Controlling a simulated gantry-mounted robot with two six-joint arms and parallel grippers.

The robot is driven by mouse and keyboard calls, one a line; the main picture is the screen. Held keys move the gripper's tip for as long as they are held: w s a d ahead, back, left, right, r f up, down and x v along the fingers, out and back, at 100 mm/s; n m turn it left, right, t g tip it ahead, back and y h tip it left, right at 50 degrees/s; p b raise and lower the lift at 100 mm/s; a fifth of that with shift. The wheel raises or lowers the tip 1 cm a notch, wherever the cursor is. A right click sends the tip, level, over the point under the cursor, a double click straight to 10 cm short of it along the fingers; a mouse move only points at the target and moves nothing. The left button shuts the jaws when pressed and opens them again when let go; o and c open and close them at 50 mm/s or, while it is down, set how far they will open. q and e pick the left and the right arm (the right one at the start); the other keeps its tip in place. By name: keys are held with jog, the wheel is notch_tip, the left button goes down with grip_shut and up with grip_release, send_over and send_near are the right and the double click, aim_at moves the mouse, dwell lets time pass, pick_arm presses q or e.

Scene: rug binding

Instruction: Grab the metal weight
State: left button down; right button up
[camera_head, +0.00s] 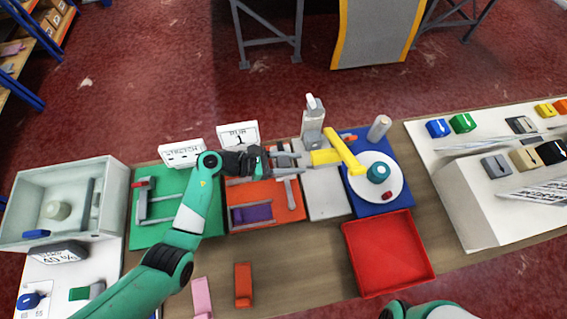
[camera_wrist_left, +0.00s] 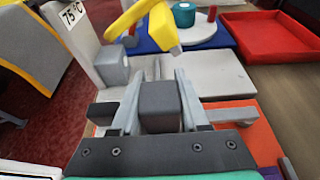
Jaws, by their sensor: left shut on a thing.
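The metal weight, a dark grey block (camera_wrist_left: 159,106), sits between the two pale grey fingers of my left gripper (camera_wrist_left: 156,82) in the left wrist view. The fingers are shut on its sides. In the head view my left gripper (camera_head: 284,161) is over the back part of the orange board (camera_head: 265,191), near a grey-and-white stand. The weight is hard to make out there because the gripper covers it. My right gripper is outside the head view; only part of my right arm shows at the bottom edge.
A yellow arm-like piece (camera_head: 346,152) reaches from the grey stand (camera_head: 313,123) over the blue board, close to the right of my gripper. The white round plate (camera_head: 396,176) holds a teal pot. A red tray (camera_head: 387,253) lies at front right.

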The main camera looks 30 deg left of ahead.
pick_arm(q)
jog(key=shift+r, duration=0.1)
jog(key=shift+r+p, duration=0.3)
jog(key=shift+r, duration=0.2)
notch_tip(320, 180, up, 3)
jog(key=shift+f+p, duration=0.15)
jog(key=shift+p, duration=0.55)
jog(key=s+d+r+p, duration=0.2)
jog(key=s+r+p, duration=0.1)
jog(key=s, duration=0.3)
jog(key=s+d+r+p, duration=0.2)
jog(key=s+r+p, duration=0.1)
jog(key=s+r, duration=0.3)
jog(key=shift+s+d, duration=0.3)
jog(key=shift+s, duration=0.35)
